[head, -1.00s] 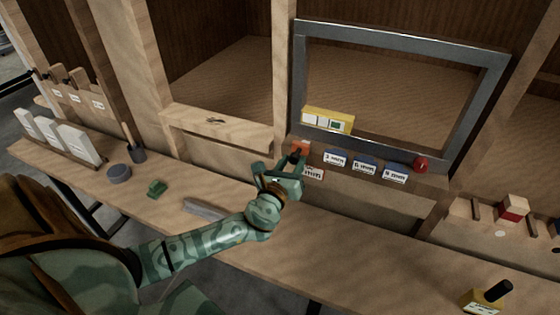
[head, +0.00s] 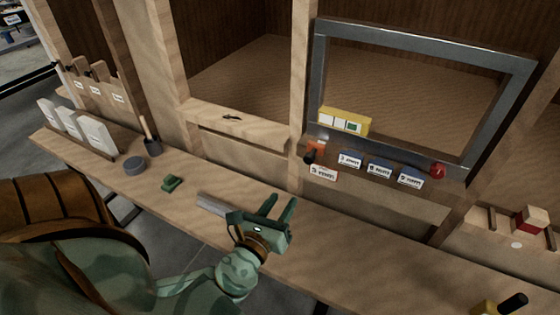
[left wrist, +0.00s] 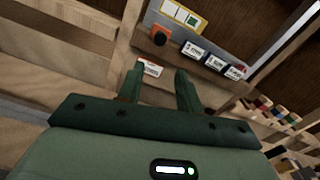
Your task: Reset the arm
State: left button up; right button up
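My left gripper (head: 279,207) is over the wooden counter (head: 335,235), below the grey-framed window. Its two green fingers stand apart with nothing between them. In the left wrist view the gripper (left wrist: 157,80) also shows open and empty, with its fingers pointing toward the panel. An orange block with a black knob (head: 311,154) sits on the ledge under the window, apart from the fingers; it also shows in the left wrist view (left wrist: 160,37). A white label (head: 323,173) is below it. My right gripper is not in view.
Several blue-topped labelled blocks (head: 379,169) and a red knob (head: 438,170) line the ledge. A yellow box (head: 343,121) is at the window. A grey bar (head: 215,204), green block (head: 171,183) and dark round piece (head: 134,166) lie on the counter.

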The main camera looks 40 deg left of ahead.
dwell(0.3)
pick_arm(q)
jog(key=s+f+n+g, duration=0.2)
jog(key=s+n+g, duration=0.3)
jog(key=n, duration=0.7)
jog(key=s+f+n+g, duration=0.3)
jog(key=s+n+g, duration=0.3)
jog(key=n, duration=0.6)
jog(key=s+d+f+g+h+b, duration=0.1)
jog(key=s+d+f+h, duration=0.15)
jog(key=f, duration=1.15)
jog(key=s+d+f+g+h+b, duration=0.1)
jog(key=s+d+f+g, duration=0.15)
jog(key=f, duration=1.25)
jog(key=s+f+n+g, duration=0.1)
jog(key=s+f, duration=0.6)
jog(key=s, duration=0.2)
jog(key=s+a+f+n+g+b, duration=0.1)
jog(key=s+f+n, duration=0.1)
jog(key=s+f, duration=0.5)
jog(key=s+h, duration=0.1)
jog(key=s, duration=0.1)
jog(key=shift+s+f, duration=0.2)
jog(key=shift+s, duration=0.2)
